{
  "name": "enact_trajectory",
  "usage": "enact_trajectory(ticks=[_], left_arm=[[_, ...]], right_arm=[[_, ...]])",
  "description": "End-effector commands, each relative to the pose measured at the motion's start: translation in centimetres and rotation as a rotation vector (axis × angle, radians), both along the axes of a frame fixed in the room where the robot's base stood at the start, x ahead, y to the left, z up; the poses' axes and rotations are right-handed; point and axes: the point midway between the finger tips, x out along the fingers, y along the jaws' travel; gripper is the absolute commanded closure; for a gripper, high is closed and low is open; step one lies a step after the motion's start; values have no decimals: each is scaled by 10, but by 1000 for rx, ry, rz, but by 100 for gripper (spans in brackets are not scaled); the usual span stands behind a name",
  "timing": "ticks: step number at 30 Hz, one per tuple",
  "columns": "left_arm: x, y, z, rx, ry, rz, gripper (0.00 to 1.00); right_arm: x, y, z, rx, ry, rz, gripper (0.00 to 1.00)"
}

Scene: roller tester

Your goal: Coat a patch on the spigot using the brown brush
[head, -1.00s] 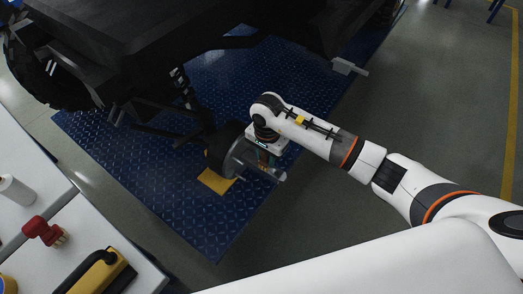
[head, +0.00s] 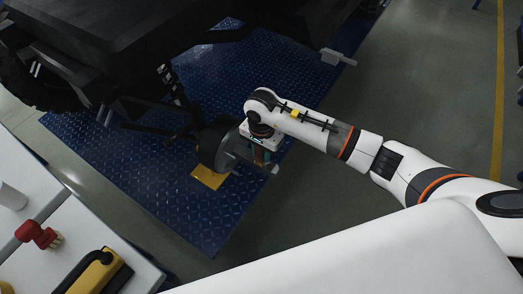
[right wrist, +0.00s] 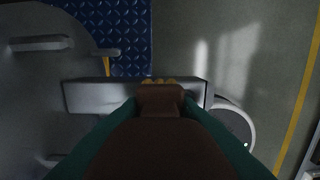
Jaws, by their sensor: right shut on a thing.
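My right gripper (head: 261,156) is shut on the brown brush (right wrist: 160,135), between green fingers in the right wrist view. Its yellowish bristle tip (right wrist: 160,81) shows just past the brown body, over the grey spigot (right wrist: 85,95). I cannot tell whether the bristles touch the spigot. In the head view the spigot's end (head: 272,169) sticks out to the right of the round grey hub (head: 226,157), below my gripper. The brush and most of the spigot are hidden there. No coated patch can be made out. My left gripper is not in view.
The hub plate with studs (right wrist: 40,42) fills the wrist view's left side. A black vehicle body (head: 110,45) stands above the blue floor plate (head: 195,215). A yellow piece (head: 210,178) lies below the hub. A white table (head: 80,235) at left holds a red-handled brush (head: 37,233) and a yellow-black tool (head: 97,274).

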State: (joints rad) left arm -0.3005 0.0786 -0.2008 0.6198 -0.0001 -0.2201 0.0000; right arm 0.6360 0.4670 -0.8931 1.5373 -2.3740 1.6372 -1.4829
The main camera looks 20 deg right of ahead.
Motion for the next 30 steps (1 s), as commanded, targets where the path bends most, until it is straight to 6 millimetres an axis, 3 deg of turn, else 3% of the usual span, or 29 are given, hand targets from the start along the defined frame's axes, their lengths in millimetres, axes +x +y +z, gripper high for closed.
enact_trajectory(ticks=[13,30], left_arm=[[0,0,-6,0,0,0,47],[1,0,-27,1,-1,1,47]], right_arm=[[1,1,-5,0,-1,0,94],[21,15,-6,0,-3,0,94]])
